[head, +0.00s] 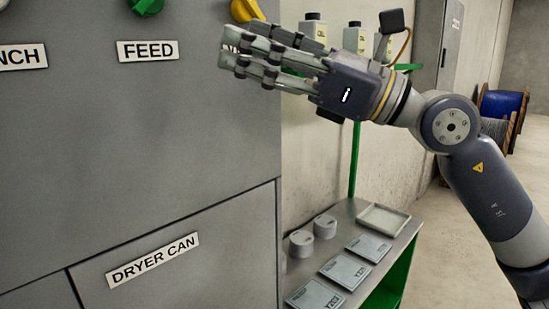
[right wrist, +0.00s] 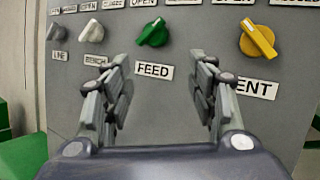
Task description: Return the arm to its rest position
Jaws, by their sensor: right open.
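My right gripper (head: 225,50) is raised in front of the grey panel (head: 150,140) at the upper middle of the head view, its arm coming in from the right. In the right wrist view its two fingers (right wrist: 160,85) are apart with nothing between them. The green knob (right wrist: 153,34) above the FEED label (right wrist: 154,71) is beyond and above the fingertips. The yellow knob (right wrist: 257,40) is to the right, above a label partly hidden by a finger. My left gripper is not in view.
A metal bench (head: 407,237) with a shallow tray (head: 383,219), labelled flat packs (head: 345,271) and two round grey containers (head: 313,235) stands right of the panel. Bottles (head: 354,38) stand behind my gripper. Cable spools (head: 502,105) are at the far right. The floor at right is clear.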

